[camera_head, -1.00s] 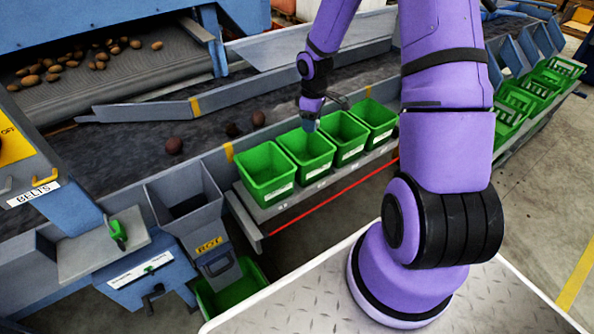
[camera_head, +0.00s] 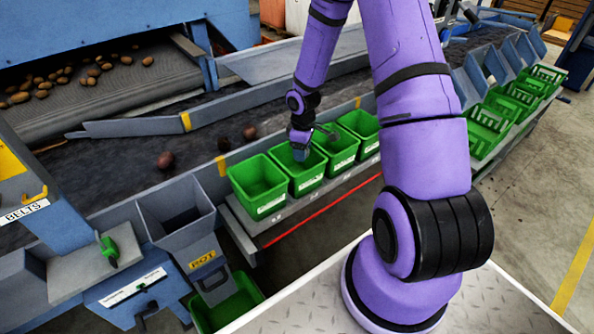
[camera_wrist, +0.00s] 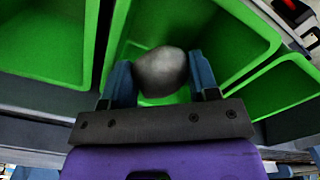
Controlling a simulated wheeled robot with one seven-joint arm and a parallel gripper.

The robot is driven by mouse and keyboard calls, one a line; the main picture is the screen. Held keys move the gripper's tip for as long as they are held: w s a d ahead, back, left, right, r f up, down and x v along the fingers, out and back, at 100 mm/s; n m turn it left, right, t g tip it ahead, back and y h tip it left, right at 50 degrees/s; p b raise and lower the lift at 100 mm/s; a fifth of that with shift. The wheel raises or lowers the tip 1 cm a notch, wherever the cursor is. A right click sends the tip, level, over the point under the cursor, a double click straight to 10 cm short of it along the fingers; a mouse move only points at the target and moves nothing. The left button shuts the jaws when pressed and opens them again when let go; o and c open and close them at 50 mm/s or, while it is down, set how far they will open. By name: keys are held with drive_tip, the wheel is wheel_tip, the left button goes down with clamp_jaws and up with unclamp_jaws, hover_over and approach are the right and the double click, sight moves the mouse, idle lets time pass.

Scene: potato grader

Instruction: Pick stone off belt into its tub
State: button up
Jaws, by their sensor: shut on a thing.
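My gripper (camera_head: 300,150) is over the second green tub from the left (camera_head: 306,185) in the head view. In the wrist view my gripper (camera_wrist: 160,82) is shut on a rounded grey stone (camera_wrist: 160,70), one blue finger on each side. The stone is above the green tub (camera_wrist: 140,30), whose walls and floor show behind it. In the head view the stone is hidden by the gripper and tub.
Other green tubs (camera_head: 262,203) stand beside it on a shelf along the belt. Dark lumps (camera_head: 165,160) lie on the dark belt (camera_head: 110,165). A grey chute marked ROT (camera_head: 165,215) stands at the left. More green crates (camera_head: 487,140) are at the right.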

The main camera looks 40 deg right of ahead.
drive_tip(key=o, duration=1.1)
drive_tip(key=shift+c, duration=0.2)
wheel_tip(320, 180, up, 11)
drive_tip(key=shift+f, duration=0.15)
